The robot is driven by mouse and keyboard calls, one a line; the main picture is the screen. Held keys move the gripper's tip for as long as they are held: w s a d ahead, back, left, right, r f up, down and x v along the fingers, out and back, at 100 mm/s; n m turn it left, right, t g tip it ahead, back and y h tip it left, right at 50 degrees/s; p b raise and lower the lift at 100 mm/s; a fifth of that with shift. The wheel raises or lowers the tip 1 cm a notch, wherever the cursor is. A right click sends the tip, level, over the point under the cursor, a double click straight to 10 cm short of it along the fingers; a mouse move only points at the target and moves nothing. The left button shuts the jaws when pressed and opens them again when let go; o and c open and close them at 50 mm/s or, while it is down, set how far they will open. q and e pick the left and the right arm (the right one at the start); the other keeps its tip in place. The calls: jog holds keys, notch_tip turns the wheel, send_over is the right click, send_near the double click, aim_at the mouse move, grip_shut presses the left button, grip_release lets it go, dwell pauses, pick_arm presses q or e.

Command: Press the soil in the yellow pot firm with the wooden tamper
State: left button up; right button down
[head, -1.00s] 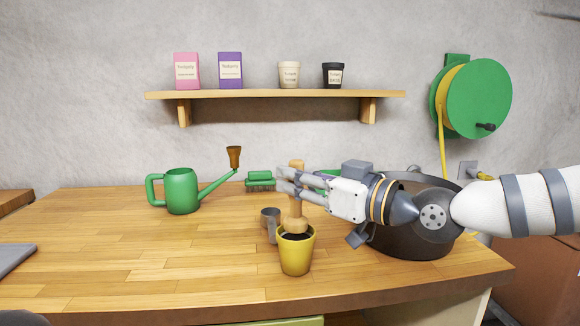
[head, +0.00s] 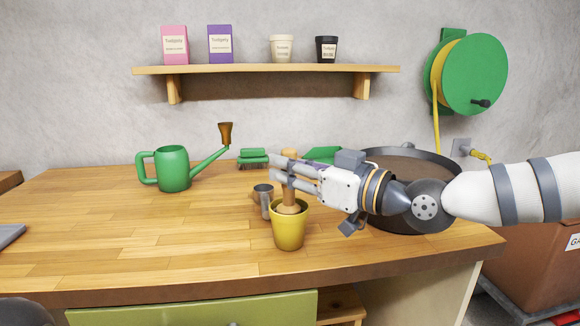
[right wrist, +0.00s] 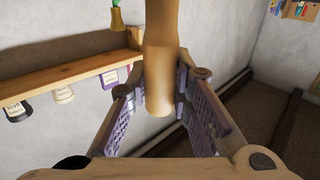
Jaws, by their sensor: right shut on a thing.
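The yellow pot (head: 289,232) stands upright near the front of the wooden bench. The wooden tamper (head: 289,197) is upright over it, its wide lower end inside the rim. Whether its face touches the soil is hidden; only a little dark soil shows at the rim. My right gripper (head: 284,173) is shut on the tamper's handle, above the pot. The right wrist view shows the handle (right wrist: 160,62) between the purple-padded fingers. My left gripper is not in view.
A metal cup (head: 263,198) stands close behind the pot. A large dark round tub (head: 440,160) stands under my right forearm.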

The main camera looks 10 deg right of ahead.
aim_at(290, 149)
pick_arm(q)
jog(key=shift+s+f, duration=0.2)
pick_arm(e)
jog(key=shift+f, duration=0.65)
dwell(0.6)
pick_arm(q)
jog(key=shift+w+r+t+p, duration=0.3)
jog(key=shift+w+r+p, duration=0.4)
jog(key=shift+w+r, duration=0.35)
pick_arm(e)
jog(key=shift+r, duration=3.6)
